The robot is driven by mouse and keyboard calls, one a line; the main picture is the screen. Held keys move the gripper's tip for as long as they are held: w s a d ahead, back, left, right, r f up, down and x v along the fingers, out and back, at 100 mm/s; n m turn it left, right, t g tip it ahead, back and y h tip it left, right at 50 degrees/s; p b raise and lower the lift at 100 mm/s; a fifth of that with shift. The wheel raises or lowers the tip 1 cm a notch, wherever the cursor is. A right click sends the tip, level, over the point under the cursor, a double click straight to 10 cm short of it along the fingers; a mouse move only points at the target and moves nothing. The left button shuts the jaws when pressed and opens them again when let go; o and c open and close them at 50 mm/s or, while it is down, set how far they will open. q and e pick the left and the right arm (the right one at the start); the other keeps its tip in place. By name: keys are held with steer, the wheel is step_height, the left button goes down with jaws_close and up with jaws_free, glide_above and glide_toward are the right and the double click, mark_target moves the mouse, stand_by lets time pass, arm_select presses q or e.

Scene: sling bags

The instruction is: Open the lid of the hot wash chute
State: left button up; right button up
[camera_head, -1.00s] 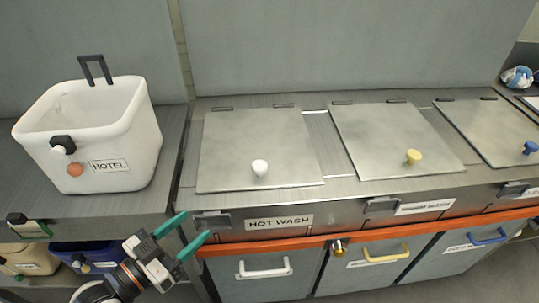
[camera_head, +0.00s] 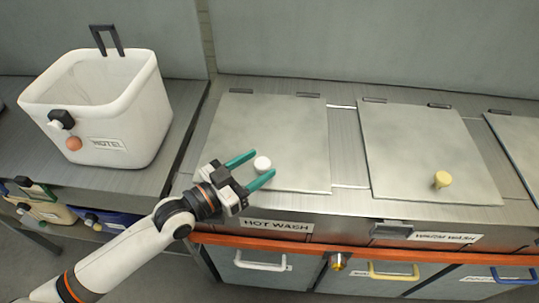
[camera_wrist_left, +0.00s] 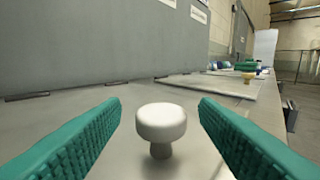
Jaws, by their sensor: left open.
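The hot wash lid (camera_head: 275,125) is a flat grey metal plate lying shut on the counter, with hinges at its back edge. Its white round knob (camera_head: 262,163) stands near the front edge. The "HOT WASH" label (camera_head: 276,225) is on the counter front below it. My left gripper (camera_head: 256,168) is open, its green fingers reaching to either side of the knob. In the left wrist view the knob (camera_wrist_left: 160,125) stands between the two fingers with a gap on each side. My right gripper is not in view.
A second lid with a yellow knob (camera_head: 442,179) lies shut to the right. A white "HOTEL" bin (camera_head: 130,115) stands on the left counter. An orange rail (camera_head: 300,244) runs along the counter front, above drawers with handles. A grey wall rises behind.

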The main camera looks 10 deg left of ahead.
mark_target(269, 162)
arm_select(q)
steer(key=shift+x, duration=2)
